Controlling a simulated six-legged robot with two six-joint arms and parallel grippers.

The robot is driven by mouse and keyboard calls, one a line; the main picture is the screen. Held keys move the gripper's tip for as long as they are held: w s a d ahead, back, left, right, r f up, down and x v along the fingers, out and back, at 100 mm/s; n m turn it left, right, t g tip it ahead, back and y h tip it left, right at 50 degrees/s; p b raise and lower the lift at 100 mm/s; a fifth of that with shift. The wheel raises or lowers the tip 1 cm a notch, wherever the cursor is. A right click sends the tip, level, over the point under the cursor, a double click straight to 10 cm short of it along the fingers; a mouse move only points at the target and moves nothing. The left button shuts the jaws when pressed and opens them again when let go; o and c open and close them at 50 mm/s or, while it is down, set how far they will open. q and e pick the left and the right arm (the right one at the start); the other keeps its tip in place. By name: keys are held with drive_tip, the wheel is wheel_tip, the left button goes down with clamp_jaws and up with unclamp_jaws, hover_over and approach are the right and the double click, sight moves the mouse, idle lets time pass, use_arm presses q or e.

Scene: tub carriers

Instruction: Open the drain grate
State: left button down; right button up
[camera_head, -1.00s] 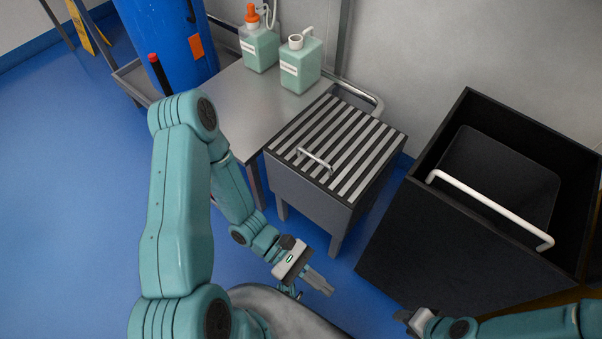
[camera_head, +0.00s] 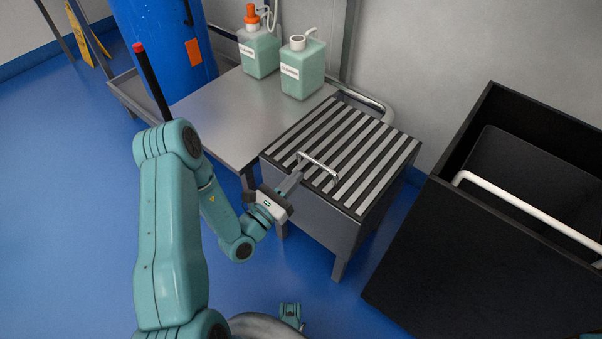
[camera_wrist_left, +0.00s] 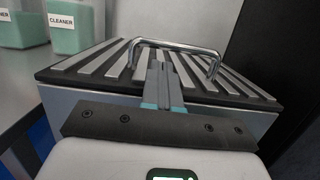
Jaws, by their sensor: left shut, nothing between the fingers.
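The drain grate (camera_head: 350,146) is a slatted grey and black lid lying flat on a grey box on legs, and it looks closed. A bent metal handle (camera_head: 320,163) stands up from its near edge. My left gripper (camera_head: 292,181) is shut and empty, its fingertips at the grate's near edge close to the handle. In the left wrist view the fingers (camera_wrist_left: 162,84) point at the grate (camera_wrist_left: 92,66), and the handle (camera_wrist_left: 180,44) arches just beyond the tips. I cannot tell whether they touch.
Two cleaner bottles (camera_head: 302,70) (camera_head: 259,52) stand on the steel table (camera_head: 222,112) to the left. A blue barrel (camera_head: 160,45) is behind it. A large black tub with a white bar (camera_head: 528,209) stands to the right. Blue floor is open at left.

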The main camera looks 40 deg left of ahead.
use_arm(q)
drive_tip(key=shift+x, duration=1.45)
drive_tip(key=shift+r, duration=0.1)
